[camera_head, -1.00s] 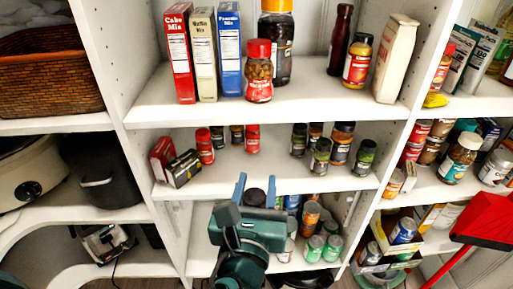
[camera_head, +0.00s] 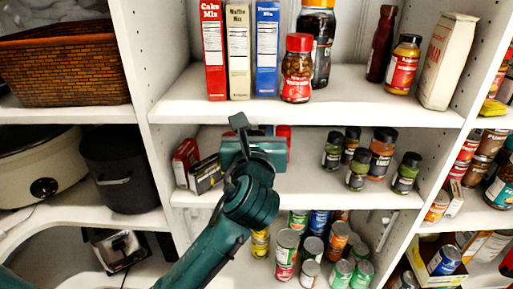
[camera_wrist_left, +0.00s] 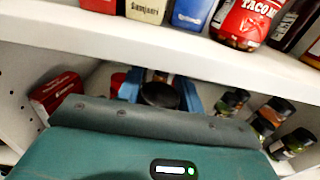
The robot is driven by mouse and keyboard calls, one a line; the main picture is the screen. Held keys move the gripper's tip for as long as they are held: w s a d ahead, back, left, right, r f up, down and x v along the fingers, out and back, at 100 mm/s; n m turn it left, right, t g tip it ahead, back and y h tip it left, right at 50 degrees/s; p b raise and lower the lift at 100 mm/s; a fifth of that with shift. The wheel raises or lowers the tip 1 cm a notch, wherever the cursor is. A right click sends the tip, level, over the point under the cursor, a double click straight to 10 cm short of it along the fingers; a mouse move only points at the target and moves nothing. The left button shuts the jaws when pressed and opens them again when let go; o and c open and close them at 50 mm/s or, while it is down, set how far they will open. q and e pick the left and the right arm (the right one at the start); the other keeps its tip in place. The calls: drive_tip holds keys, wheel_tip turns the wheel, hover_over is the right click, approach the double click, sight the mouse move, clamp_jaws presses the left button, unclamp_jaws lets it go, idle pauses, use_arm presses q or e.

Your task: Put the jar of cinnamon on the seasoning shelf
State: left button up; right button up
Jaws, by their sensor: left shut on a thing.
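The middle shelf (camera_head: 320,186) of the corner unit holds small spice jars. My left gripper (camera_wrist_left: 160,84) is in front of this shelf, at its left part, and hides what is behind it in the head view. In the left wrist view its blue fingers are shut on a jar with a black lid (camera_wrist_left: 160,95), seen from above. I take it for the cinnamon jar; its label is hidden. Behind the gripper, part of a red-lidded jar (camera_head: 284,131) shows. Several dark-lidded spice jars (camera_head: 358,170) stand to the right. My right gripper is out of view.
Small boxes (camera_head: 205,174) stand at the shelf's left end. The upper shelf (camera_head: 340,108) carries mix boxes and bottles close above the gripper. Cans (camera_head: 287,246) fill the shelf below. Bare surface lies between the gripper and the dark-lidded jars.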

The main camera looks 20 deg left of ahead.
use_arm(q)
drive_tip(key=w+a+f+b, duration=0.1)
drive_tip(key=w+f, duration=0.3)
drive_tip(key=f, duration=0.3)
drive_tip(key=shift+w+a+b, duration=0.15)
drive_tip(key=shift+w+b, duration=0.15)
drive_tip(key=shift+b, duration=0.05)
drive_tip(key=shift+f, duration=0.15)
drive_tip(key=o, duration=1.1)
drive_tip(key=v, duration=1.2)
drive_tip(key=shift+s+r, duration=0.1)
drive_tip(key=shift+r, duration=0.1)
